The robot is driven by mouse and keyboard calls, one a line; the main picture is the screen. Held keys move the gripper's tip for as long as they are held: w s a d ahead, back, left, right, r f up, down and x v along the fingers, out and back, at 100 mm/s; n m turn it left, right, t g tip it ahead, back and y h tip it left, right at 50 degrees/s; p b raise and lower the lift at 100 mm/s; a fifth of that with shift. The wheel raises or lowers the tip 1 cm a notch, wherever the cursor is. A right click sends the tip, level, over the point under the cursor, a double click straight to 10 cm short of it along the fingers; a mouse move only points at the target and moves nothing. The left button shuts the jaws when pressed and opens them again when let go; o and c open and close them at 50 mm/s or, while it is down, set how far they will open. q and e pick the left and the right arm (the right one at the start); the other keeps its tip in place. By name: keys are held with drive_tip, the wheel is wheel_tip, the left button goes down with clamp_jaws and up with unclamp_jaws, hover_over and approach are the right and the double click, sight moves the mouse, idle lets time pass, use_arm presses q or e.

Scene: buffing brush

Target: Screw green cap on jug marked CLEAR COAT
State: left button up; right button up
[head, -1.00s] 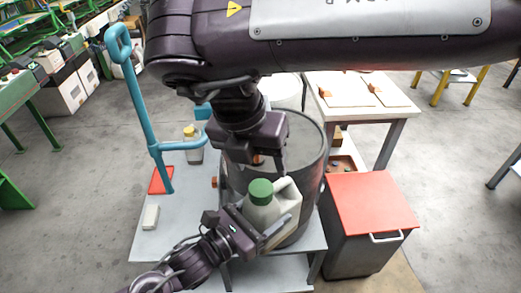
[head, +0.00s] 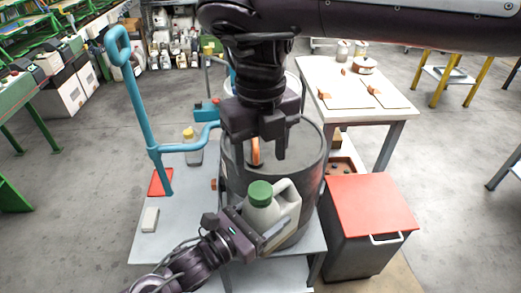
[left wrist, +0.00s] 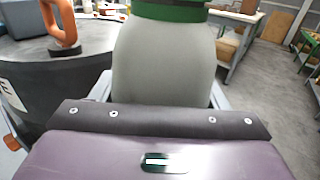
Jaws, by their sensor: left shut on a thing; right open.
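A pale grey-white jug (head: 285,203) stands upright beside the dark drum. Its green cap (head: 260,193) sits on the neck; how tight it is I cannot tell. My left gripper (head: 264,240) is shut on the jug's body from the front left. In the left wrist view the jug's body (left wrist: 165,65) fills the space between the fingers, with the green cap's lower edge (left wrist: 170,10) at the top. My right gripper (head: 268,152) is open and empty, pointing down above and behind the cap, apart from it. No jug marking is readable.
The dark drum (head: 308,160) has an orange handle (left wrist: 62,25) on top. A teal post (head: 143,100) stands at left, near a yellow-capped bottle (head: 191,146). A red-topped bin (head: 370,205) is at right, with a white table (head: 345,75) behind.

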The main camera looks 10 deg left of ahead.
sight(261, 189)
drive_tip(key=shift+f, duration=4)
drive_tip(key=shift+c, duration=0.3)
drive_tip(key=c, duration=0.9)
drive_tip(key=m, duration=0.7)
drive_tip(key=shift+c, duration=0.3)
drive_tip(key=m, duration=0.5)
drive_tip(key=o, duration=1.1)
drive_tip(key=shift+r, duration=0.1)
drive_tip(key=shift+r, duration=2.2)
